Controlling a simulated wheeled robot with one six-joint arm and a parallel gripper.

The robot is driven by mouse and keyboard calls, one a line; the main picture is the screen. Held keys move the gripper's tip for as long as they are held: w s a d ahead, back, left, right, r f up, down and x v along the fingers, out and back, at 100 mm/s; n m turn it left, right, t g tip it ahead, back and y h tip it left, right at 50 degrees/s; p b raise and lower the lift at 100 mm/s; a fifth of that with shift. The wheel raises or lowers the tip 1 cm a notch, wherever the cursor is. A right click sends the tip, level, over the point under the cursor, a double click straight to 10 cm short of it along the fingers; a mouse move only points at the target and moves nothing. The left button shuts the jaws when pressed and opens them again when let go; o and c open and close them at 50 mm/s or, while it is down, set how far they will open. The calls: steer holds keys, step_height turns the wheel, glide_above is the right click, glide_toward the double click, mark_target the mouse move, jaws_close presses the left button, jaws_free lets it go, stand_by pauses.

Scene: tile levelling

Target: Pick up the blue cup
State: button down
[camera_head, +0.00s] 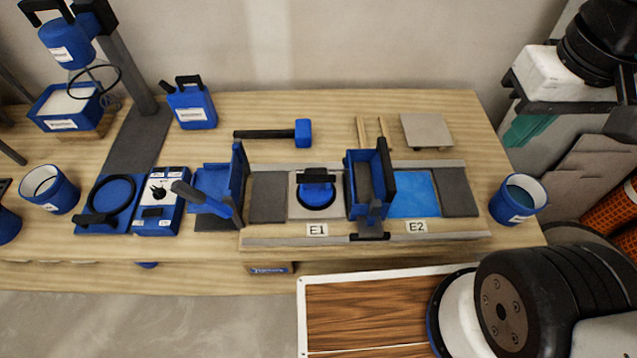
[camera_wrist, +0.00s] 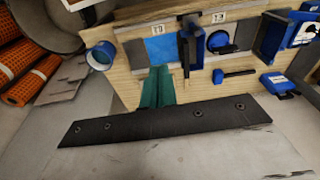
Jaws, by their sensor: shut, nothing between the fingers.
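A blue cup (camera_head: 517,200) with a white label and pale rim stands upright on the workbench's right end, beside the E2 section. In the wrist view the blue cup (camera_wrist: 100,56) is at the upper left, near the bench edge. Another blue cup (camera_head: 50,189) stands at the bench's left. My gripper (camera_head: 527,131) has teal fingers and is up at the right, apart from the right-end cup. In the wrist view my gripper (camera_wrist: 158,72) shows its fingers together, with nothing seen between them.
The wooden workbench (camera_head: 300,110) holds a blue mallet (camera_head: 302,132), a grey tile (camera_head: 426,130), two thin sticks (camera_head: 371,131) and the E1 and E2 rails. A blue canister (camera_head: 191,106) stands at the back left. Orange rolls (camera_wrist: 24,70) lie on the floor beyond the bench end.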

steer(key=c, duration=1.4)
jaws_free()
steer(key=shift+a, duration=0.2)
steer(key=o, duration=1.4)
steer(key=w+a+f+g, duration=0.1)
steer(key=w+a+f+n+g, duration=0.1)
steer(key=f, duration=0.1)
steer(key=shift+w+a+f+n, duration=0.2)
steer(key=shift+a+f+n, duration=0.05)
steer(key=shift+a+n, duration=0.05)
steer(key=m, duration=0.1)
glide_above(316, 171)
step_height(316, 171, down, 25)
steer(key=shift+w+f, duration=0.1)
steer(key=shift+w+a+m+t, duration=0.2)
steer(key=shift+m+t, duration=0.1)
steer(key=shift+m, duration=0.2)
steer(key=shift+s+d+f, duration=0.1)
steer(key=shift+s+f, duration=0.05)
steer(key=shift+f, duration=1.75)
steer(key=shift+s+d+f, duration=0.1)
steer(key=shift+s+f, duration=0.05)
steer(key=shift+f, duration=1.75)
